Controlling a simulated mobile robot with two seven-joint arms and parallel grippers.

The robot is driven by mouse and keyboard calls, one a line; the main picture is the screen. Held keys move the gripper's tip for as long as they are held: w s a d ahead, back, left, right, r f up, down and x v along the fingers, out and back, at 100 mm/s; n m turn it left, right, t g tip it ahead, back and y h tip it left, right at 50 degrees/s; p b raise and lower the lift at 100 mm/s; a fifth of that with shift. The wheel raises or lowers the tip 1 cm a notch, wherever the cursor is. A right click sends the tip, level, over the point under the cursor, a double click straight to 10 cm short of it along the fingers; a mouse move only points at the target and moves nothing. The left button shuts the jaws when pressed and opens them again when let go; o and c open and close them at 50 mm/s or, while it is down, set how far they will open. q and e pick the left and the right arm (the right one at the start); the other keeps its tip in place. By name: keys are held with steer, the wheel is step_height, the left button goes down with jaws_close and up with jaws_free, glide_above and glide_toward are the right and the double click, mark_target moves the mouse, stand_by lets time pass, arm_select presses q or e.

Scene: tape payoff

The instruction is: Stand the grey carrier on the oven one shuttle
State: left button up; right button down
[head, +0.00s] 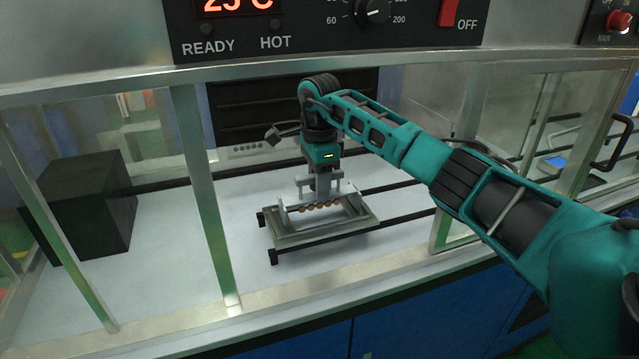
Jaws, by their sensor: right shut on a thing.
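The grey carrier (326,232) is a shallow open tray with a raised crossbar and a row of small orange-brown pieces along it. My right gripper (320,187) points down and is shut on the upper part of the carrier. The black shuttle (274,257) shows under the carrier as dark bar ends at its left and a dark strip along its front edge. The carrier is over the shuttle and looks level; whether it rests on it or hangs slightly above cannot be told. My left gripper is not in view.
The oven mouth (290,107) is dark, behind the carrier, with dark rails (405,186) on the white deck. A black block (85,207) stands at left. Metal posts (205,200) and clear panels frame the front. The display panel (330,22) is above.

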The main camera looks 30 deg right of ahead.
steer(key=shift+f, duration=0.2)
steer(key=c, duration=0.8)
jaws_free()
